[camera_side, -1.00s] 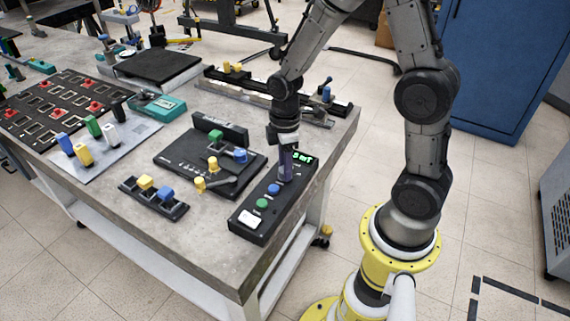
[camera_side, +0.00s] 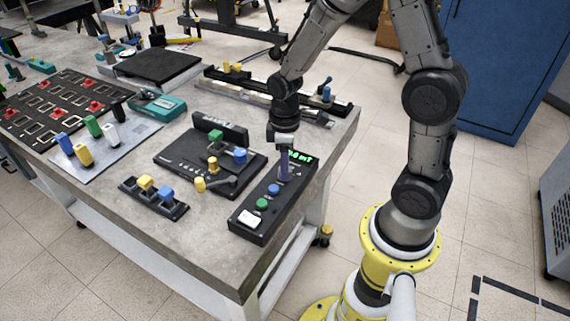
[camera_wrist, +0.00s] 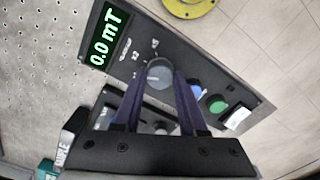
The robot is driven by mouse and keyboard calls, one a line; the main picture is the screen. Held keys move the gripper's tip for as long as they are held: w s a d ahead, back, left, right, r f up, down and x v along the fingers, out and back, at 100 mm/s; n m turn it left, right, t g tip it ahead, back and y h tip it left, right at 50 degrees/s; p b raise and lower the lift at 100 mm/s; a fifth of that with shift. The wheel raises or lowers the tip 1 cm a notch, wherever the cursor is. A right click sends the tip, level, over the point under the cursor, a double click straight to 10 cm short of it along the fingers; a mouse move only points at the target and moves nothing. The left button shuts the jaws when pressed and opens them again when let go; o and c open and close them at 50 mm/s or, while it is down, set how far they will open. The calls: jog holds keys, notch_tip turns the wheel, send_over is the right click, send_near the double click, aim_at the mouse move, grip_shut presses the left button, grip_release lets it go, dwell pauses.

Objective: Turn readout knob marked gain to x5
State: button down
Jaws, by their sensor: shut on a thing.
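The readout box (camera_side: 268,205) is a long black unit at the table's right edge, with a lit green display (camera_side: 299,156). In the wrist view the display (camera_wrist: 104,38) reads 0.0 mT. The round grey gain knob (camera_wrist: 158,73) sits beside the display, with small white marks around it; a light line shows on its face. My gripper (camera_wrist: 160,78) is shut on the knob, one purple finger on each side. In the side view my gripper (camera_side: 284,176) points down over the box and hides the knob.
Blue (camera_side: 273,190) and green (camera_side: 262,203) buttons and a white switch (camera_side: 249,217) lie along the same box. A black fixture (camera_side: 178,160) with coloured blocks and a small block rack (camera_side: 150,199) stand to the left. Bare table lies between them.

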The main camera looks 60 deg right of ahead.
jog(key=m, duration=0.7)
jog(key=shift+r, duration=0.1)
jog(key=m, duration=0.3)
jog(key=shift+m, duration=2.1)
jog(key=shift+c, duration=2.3)
grip_release()
notch_tip(320, 180, up, 14)
